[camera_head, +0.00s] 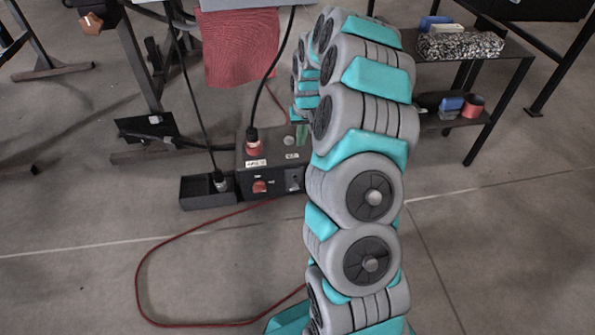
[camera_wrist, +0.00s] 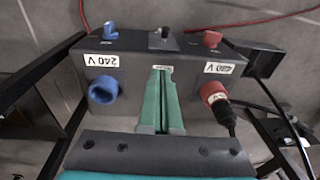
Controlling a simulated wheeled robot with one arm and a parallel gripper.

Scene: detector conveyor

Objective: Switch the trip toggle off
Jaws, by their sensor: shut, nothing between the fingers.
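The dark control box (camera_head: 265,162) stands on the floor, partly hidden behind my arm. In the wrist view, the box (camera_wrist: 135,42) shows a small black switch (camera_wrist: 163,34) at the middle of its far edge, which looks like the trip toggle; its lever position is too small to tell. A dark switch plate (camera_head: 293,179) shows on the box's front in the head view. My gripper (camera_wrist: 163,70) is shut and empty, its green fingers over the box's top beside a small white label, apart from the switch. In the head view, my gripper (camera_head: 301,133) is mostly hidden by my arm.
A red plug (camera_wrist: 214,94) with a black cable and a blue socket (camera_wrist: 102,90) flank my fingers. A red knob (camera_wrist: 211,39) and a blue knob (camera_wrist: 110,31) flank the switch. An open dark bin (camera_head: 205,198) adjoins the box. A red cable (camera_head: 145,265) loops across the clear floor.

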